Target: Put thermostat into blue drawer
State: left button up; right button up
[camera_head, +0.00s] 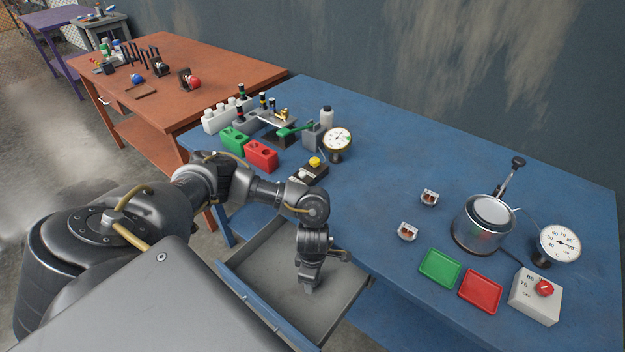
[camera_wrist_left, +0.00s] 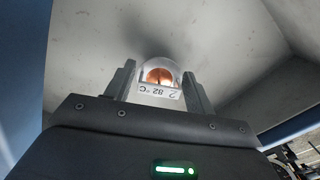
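The thermostat (camera_wrist_left: 160,78) has a metal rim, a copper-coloured middle and a white label reading 82 °C. The thermostat is hidden there by the gripper. I cannot tell whether it touches the drawer floor. My right gripper is not in view.
Two similar thermostats (camera_head: 408,232) (camera_head: 429,197) stand on the blue table (camera_head: 390,150). Near them are a green tray (camera_head: 440,267), a red tray (camera_head: 480,291), a metal pot (camera_head: 483,228), a dial gauge (camera_head: 559,244) and a control box (camera_head: 536,297). Drawer walls surround my left gripper.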

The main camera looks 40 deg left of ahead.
pick_arm(q)
jog(key=shift+o, duration=1.4)
jog(key=shift+r, duration=0.15)
jog(key=shift+r, duration=0.25)
notch_tip(320, 180, up, 12)
jog(key=p, duration=0.1)
jog(key=shift+f, duration=0.2)
